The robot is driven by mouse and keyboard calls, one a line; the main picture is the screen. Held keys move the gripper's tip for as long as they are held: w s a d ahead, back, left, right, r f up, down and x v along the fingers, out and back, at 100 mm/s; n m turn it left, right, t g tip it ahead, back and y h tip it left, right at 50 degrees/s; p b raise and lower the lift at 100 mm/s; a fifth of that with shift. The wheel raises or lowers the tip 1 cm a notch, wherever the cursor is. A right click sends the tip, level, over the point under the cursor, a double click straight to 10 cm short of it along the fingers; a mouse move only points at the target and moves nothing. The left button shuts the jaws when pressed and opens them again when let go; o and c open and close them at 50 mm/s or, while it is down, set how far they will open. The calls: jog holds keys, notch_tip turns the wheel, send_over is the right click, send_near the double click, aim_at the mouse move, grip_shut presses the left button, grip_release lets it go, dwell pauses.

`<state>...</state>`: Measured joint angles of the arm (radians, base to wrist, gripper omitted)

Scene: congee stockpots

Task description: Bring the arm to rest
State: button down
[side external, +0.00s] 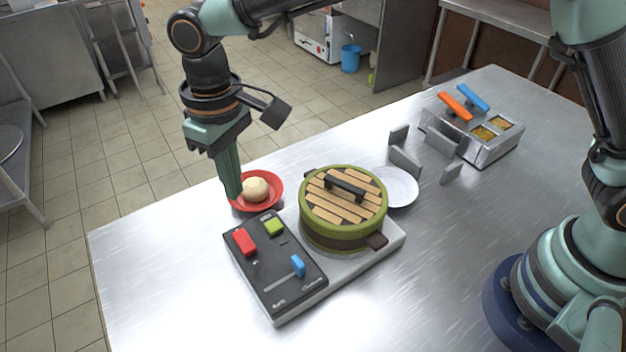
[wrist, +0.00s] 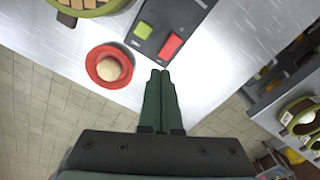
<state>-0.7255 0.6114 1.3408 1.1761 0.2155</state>
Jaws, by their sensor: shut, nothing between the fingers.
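My gripper (side external: 237,190) points down at the far left of the table, above or beside a red bowl (side external: 271,182) in the side view; the exact gap is hard to tell there. In the wrist view my gripper (wrist: 160,73) has its two green fingers together with nothing between them. There the red bowl (wrist: 92,75) lies left of the fingertips, apart from them. A pale round bun (side external: 256,189) sits in the bowl and also shows in the wrist view (wrist: 109,69).
A green steamer (side external: 342,237) with a slatted lid stands on a cooker beside a control panel (side external: 275,262) with red, green and blue controls. A white plate (side external: 402,187) lies behind it. A metal condiment holder (side external: 490,150) and upright metal plates (side external: 405,160) stand farther right. The front table is clear.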

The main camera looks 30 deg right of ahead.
jog(key=d+r+m+t, duration=0.1)
jog(key=d+r, duration=0.4)
jog(key=d, duration=0.4)
jog(key=d+r+m+t, duration=0.1)
jog(key=d+r+m, duration=0.1)
jog(key=d+r, duration=0.5)
jog(key=s+d+f+m+t, duration=0.1)
jog(key=s+d, duration=0.3)
jog(key=d, duration=0.4)
jog(key=s+d+f+m+t, duration=0.1)
jog(key=s+d+t, duration=0.1)
jog(key=s+d, duration=0.3)
jog(key=d, duration=0.4)
jog(key=shift+f+m, duration=0.4)
